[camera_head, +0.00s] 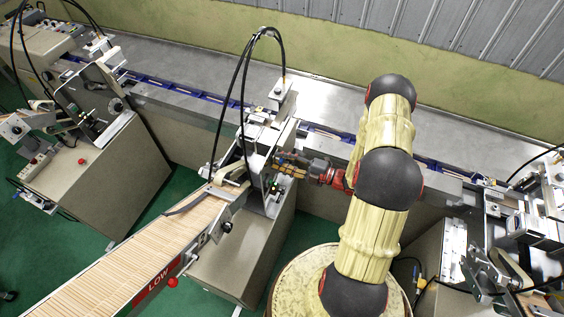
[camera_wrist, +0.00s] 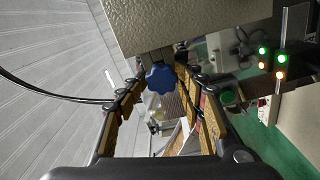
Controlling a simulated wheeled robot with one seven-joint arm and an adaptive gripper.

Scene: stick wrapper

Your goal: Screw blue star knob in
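The blue star knob (camera_wrist: 160,78) shows in the wrist view, just below a grey-beige metal housing (camera_wrist: 180,22). I cannot make out the knob in the head view, where the machine and my gripper crowd that spot. My gripper (camera_head: 290,166) reaches left to the middle machine in the head view. In the wrist view my gripper (camera_wrist: 161,82) is open, with one wood-coloured padded finger on each side of the knob. The knob appears between the fingertips with gaps at both sides. I cannot tell how deep it lies between them.
Indicator lights (camera_wrist: 280,63) glow at the right of the wrist view. Black cables (camera_head: 243,90) arch above the middle machine. A slanted feeder full of sticks (camera_head: 140,250) lies at lower left. A long metal conveyor table (camera_head: 330,105) runs behind. Another machine (camera_head: 510,230) stands at right.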

